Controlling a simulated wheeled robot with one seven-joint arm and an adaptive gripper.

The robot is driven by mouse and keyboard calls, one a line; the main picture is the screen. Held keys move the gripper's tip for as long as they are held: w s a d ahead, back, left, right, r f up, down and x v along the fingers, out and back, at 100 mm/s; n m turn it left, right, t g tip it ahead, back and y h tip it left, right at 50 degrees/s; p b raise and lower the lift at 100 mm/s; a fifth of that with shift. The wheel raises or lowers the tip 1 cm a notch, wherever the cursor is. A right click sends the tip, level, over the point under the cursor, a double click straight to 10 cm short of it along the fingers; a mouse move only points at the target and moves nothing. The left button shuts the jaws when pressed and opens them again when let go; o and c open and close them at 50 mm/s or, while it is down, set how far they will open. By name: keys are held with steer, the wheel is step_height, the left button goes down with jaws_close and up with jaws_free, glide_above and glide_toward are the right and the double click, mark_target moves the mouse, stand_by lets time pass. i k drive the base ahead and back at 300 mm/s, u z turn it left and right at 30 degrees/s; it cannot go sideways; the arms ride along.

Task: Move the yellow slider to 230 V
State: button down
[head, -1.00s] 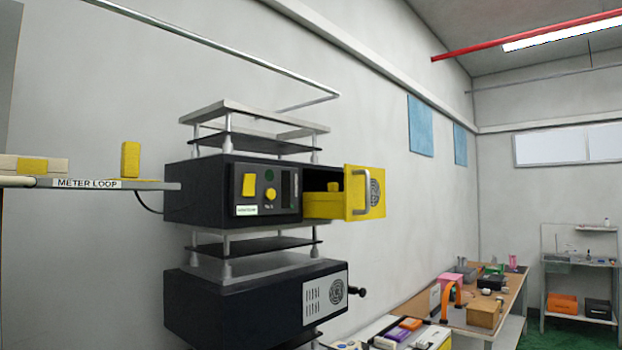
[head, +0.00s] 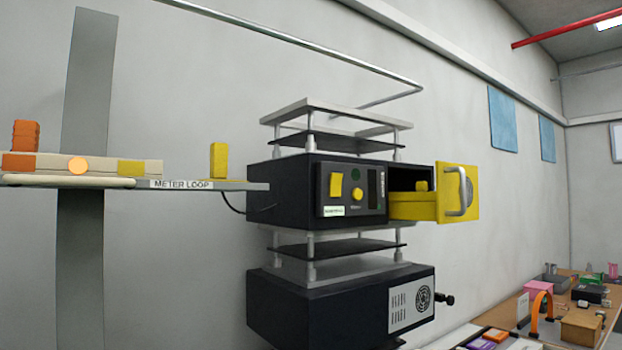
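A black box (head: 275,205) with a yellow drawer (head: 455,205) pulled out at its right hangs in a rack on the wall. Its front panel has a yellow block-shaped control (head: 336,186), a round yellow knob (head: 358,194) and a dark green round spot above the knob. A small white label (head: 333,211) sits below the yellow control, too small to read. I cannot tell which yellow part is the slider, and no 230 V mark is legible. A yellow lump (head: 422,186) shows in the open drawer. My gripper is not in view.
A shelf labelled METER LOOP (head: 182,184) juts in from the left with a yellow block (head: 218,160), an orange block (head: 25,136) and a pale bar (head: 100,164). A second black box (head: 315,310) with a black knob sits below. A cluttered table (head: 570,325) stands at lower right.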

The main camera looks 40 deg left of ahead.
mark_target(422, 185)
steer(key=u, duration=0.7)
